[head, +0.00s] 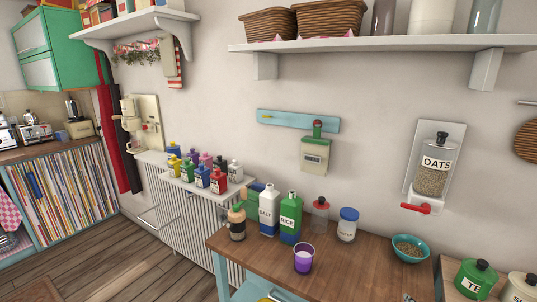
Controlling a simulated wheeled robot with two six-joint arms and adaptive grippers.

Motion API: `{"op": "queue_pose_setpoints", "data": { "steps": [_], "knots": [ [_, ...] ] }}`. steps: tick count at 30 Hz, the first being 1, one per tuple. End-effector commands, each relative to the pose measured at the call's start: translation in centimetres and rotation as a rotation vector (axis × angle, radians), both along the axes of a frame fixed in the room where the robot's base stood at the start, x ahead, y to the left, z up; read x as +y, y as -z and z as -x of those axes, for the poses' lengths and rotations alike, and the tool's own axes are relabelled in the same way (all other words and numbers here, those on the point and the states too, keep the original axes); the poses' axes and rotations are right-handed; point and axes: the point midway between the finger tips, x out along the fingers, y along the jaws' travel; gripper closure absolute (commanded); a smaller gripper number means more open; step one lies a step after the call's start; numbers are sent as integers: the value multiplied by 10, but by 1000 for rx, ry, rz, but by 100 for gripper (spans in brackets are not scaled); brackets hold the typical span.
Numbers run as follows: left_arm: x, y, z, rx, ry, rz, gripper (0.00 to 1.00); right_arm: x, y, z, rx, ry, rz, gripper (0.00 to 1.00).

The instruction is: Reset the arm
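Neither of my grippers shows in the head view, and no part of either arm can be made out. The wooden counter (335,262) in front of me holds a salt bottle (268,210), a green rice bottle (290,218), a purple cup (304,259), a jar with a blue lid (347,225) and a teal bowl of grains (410,249). All of these stand upright. Whether a gripper is holding anything cannot be seen.
An oats dispenser (435,168) with a red handle hangs on the wall at right. A white shelf (400,44) with baskets runs above the counter. Several coloured bottles stand on a ledge (190,184) at left. Wooden floor (115,260) is open at lower left.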

Motion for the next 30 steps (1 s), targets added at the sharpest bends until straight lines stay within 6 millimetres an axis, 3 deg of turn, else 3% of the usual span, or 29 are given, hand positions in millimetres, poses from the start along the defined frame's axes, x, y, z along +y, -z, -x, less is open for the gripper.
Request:
{"op": "queue_pose_setpoints", "data": {
  "steps": [9,16,26,30],
  "knots": [
    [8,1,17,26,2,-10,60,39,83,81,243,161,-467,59],
    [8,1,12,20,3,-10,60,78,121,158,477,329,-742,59],
    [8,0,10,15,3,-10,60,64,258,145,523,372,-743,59],
    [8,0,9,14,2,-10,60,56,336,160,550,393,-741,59]
  ]
}}
